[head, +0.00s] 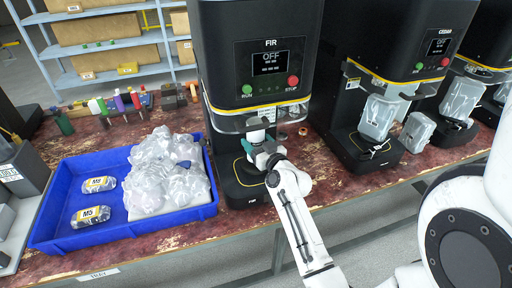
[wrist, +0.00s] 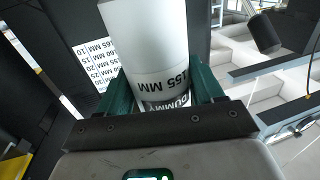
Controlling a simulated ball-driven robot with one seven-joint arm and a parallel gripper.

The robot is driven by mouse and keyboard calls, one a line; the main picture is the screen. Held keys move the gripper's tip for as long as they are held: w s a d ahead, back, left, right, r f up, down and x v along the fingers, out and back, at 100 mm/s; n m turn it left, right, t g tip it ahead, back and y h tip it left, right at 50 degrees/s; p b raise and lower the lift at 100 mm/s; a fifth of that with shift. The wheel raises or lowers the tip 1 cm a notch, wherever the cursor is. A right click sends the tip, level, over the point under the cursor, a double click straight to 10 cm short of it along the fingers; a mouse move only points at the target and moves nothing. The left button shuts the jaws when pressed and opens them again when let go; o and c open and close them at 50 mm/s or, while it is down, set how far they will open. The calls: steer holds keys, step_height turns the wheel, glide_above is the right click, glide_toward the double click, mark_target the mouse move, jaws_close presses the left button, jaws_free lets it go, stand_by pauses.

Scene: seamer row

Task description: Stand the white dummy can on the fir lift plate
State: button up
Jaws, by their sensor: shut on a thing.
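The white dummy can (head: 257,136) is held in front of the black FIR machine (head: 262,40), below its clear guard. In the wrist view the can (wrist: 150,50) fills the space between the green fingers, with "155 MM" and part of "DUMMY" printed on it. My gripper (head: 263,153) is shut on it; its fingers also show in the wrist view (wrist: 163,88). The fir lift plate (head: 249,173) is the dark round plate on the machine's base, partly hidden by my gripper. I cannot tell whether the can's bottom touches it.
A blue tray (head: 142,237) with clear bags and two labelled packs, M2 and M5, lies left of the machine. The CEDAR machine (head: 400,50) stands to the right, with a clear guard and box-like part near it. Tools lie behind the tray. A small copper-coloured ring (head: 303,131) lies between the machines.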

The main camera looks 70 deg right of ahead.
steer(key=shift+f, duration=0.85)
steer(key=shift+d+f, duration=0.1)
steer(key=shift+d, duration=0.05)
steer(key=shift+w+f, duration=0.1)
steer(key=shift+f, duration=0.05)
steer(key=shift+f, duration=0.15)
steer(key=o, duration=1.2)
